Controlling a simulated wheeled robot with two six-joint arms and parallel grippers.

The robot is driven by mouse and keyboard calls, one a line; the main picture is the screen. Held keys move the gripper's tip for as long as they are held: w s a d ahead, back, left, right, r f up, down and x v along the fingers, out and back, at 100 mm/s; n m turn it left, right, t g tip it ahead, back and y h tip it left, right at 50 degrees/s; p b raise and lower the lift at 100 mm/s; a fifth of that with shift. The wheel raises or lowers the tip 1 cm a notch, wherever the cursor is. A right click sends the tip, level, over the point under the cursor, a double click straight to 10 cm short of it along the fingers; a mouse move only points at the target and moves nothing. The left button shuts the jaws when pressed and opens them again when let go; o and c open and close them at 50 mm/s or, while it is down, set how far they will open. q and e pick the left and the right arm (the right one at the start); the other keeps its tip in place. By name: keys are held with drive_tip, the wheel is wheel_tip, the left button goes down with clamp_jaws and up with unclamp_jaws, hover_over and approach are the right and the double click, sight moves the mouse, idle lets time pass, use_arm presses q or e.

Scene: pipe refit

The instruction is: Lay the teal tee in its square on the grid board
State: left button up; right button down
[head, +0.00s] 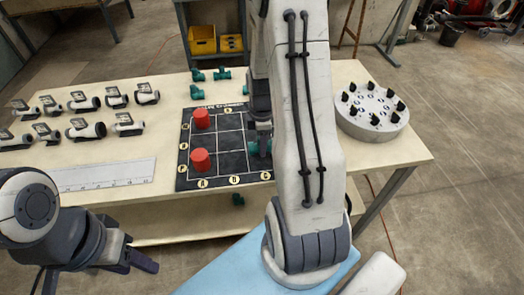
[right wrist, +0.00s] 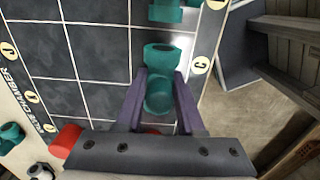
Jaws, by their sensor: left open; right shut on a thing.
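The grid board (head: 236,183) lies mid-table, a black sheet with square cells and lettered edges. My right gripper (right wrist: 158,92) is shut on a teal tee (right wrist: 162,58), over the near edge row of the board; I cannot tell whether it touches the board. Part of a teal piece shows beside my right gripper (head: 264,130) in the head view. Another teal fitting (right wrist: 166,12) is at the top of the right wrist view. Two red cylinders (head: 201,118) (head: 200,160) stand in the board's left column. My left gripper (head: 142,258) is open and empty, in front of the table.
Teal fittings (head: 198,75) (head: 222,74) lie behind the board. Several grey-white fittings (head: 87,129) stand at left, near a white ruler (head: 105,173). A round white stand (head: 372,112) with black knobs is at right. My right arm hides the board's right side.

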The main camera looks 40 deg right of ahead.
drive_tip(key=shift+f, duration=1.75)
drive_tip(key=shift+f, duration=0.1)
drive_tip(key=c, duration=0.5)
unclamp_jaws()
